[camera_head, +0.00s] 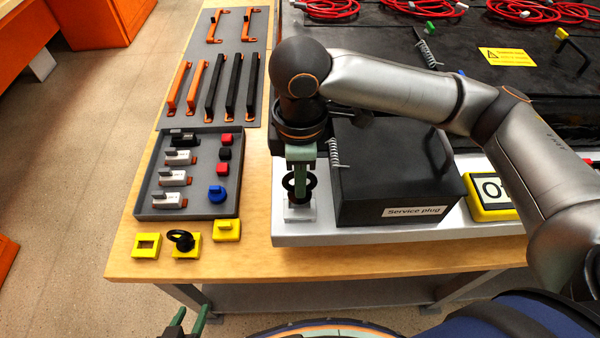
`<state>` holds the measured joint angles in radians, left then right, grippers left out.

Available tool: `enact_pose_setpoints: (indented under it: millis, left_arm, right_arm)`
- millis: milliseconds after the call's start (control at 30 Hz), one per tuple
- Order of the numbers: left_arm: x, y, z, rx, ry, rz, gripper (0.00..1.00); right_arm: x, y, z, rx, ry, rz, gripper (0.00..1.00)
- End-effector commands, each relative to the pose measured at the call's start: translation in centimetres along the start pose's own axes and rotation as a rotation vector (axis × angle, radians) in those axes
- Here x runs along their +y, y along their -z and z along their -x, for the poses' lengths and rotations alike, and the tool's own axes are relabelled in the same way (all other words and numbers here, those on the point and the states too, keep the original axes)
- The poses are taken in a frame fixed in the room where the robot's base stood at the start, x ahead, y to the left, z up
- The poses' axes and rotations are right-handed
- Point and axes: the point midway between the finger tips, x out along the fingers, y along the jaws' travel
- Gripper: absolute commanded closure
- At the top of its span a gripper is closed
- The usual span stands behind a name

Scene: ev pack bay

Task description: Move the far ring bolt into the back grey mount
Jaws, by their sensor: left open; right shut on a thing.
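My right gripper (300,181) points down and is shut on a black ring bolt (287,184). The ring bolt is upright, directly over a pale grey mount (299,213) at the front left of the white ledge. I cannot tell whether its lower end sits in the mount or just above it. Another black ring bolt (181,237) leans in a yellow mount (187,253) on the wooden table. My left gripper (190,320) is open and empty at the bottom edge, in front of the table.
A black service plug box (390,190) stands close right of the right gripper. A grey tray (228,205) with plugs and buttons lies to the left.

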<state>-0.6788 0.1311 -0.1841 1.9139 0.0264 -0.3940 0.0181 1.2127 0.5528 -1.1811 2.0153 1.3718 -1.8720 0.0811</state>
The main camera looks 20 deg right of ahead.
Motion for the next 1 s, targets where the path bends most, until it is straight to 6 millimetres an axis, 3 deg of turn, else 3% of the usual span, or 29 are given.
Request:
enact_pose_setpoints:
  millis: [1000]
  left_arm:
    - [0.06, 1.02, 0.91, 0.0, 0.0, 0.0, 0.5]
  right_arm:
    - [0.03, -0.01, 0.13, 0.0, 0.0, -0.001, 1.0]
